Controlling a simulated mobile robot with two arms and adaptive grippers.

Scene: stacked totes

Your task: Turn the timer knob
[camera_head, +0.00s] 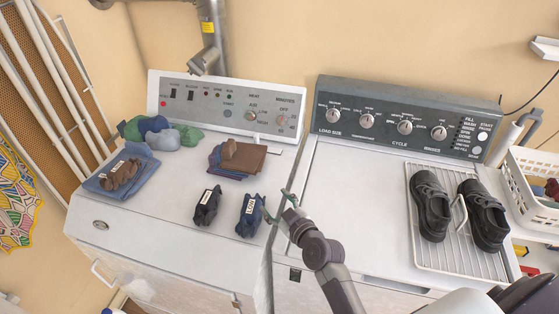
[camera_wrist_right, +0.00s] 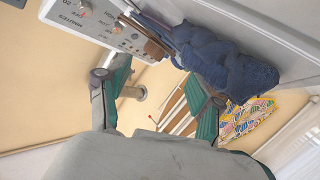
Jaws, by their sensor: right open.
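The white dryer's control panel (camera_head: 230,102) stands at the back left in the head view. The timer knob (camera_head: 281,120) is at its right end, under the word MINUTES. It also shows at the top left of the wrist view (camera_wrist_right: 85,8). A second knob (camera_head: 250,115) sits to its left under HEAT. My right gripper (camera_head: 278,207) is open and empty, over the front right edge of the dryer top, apart from the panel. In the wrist view its fingers (camera_wrist_right: 158,88) are spread. My left gripper is not in view.
A dark blue bundle labelled LOST (camera_head: 251,215) lies just left of my right gripper; a black one (camera_head: 207,205) is beside it. Folded clothes (camera_head: 236,158) lie before the panel. The washer (camera_head: 357,200) at right carries a rack (camera_head: 425,258) with black shoes.

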